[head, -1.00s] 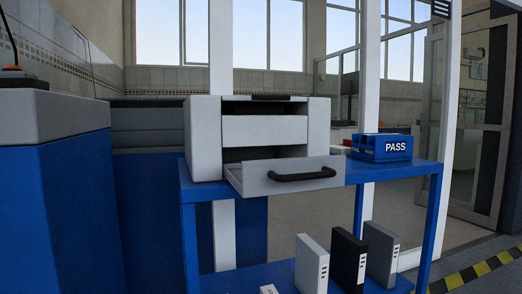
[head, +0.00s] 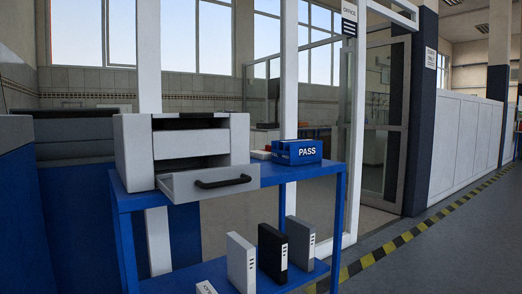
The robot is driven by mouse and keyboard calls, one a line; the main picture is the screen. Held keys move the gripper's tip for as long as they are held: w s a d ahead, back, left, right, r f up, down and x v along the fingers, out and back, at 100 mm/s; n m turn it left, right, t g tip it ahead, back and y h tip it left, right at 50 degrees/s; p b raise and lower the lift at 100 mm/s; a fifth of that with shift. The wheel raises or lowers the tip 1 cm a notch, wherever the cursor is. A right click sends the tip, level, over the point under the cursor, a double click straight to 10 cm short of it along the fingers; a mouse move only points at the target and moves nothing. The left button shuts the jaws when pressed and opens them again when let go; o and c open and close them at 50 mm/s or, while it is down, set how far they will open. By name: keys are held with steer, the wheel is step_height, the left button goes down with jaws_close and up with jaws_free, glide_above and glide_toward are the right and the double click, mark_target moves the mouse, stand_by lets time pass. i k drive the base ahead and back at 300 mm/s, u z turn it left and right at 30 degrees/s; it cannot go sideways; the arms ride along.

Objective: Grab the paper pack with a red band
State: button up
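I cannot clearly make out a paper pack with a red band. A small white item with a reddish part (head: 261,154) lies on the blue table, just left of the blue PASS box; it is too small and partly hidden to identify. A white office machine or cabinet (head: 132,150) stands at the left of the tabletop. Its lower drawer (head: 208,185), with a black handle, is pulled out. The inside of the drawer is mostly hidden. My gripper is not in view.
The blue PASS box (head: 297,151) stands at the tabletop's right end. A white binder (head: 240,262), a black binder (head: 271,250) and a grey binder (head: 300,243) stand on the lower shelf of the blue table (head: 340,215). Open floor (head: 440,255) with a yellow-black stripe lies to the right.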

mark_target(265, 154)
steer(key=z, duration=0.55)
steer(key=k, duration=1.3)
steer(key=z, duration=0.75)
steer(key=i, duration=3.6)
steer(key=u, duration=0.15)
steer(key=i, duration=1.9)
steer(key=u, duration=0.95)
steer(key=i, duration=1.1)
steer(key=u, duration=1.9)
steer(key=i, duration=1)
steer(key=u, duration=0.65)
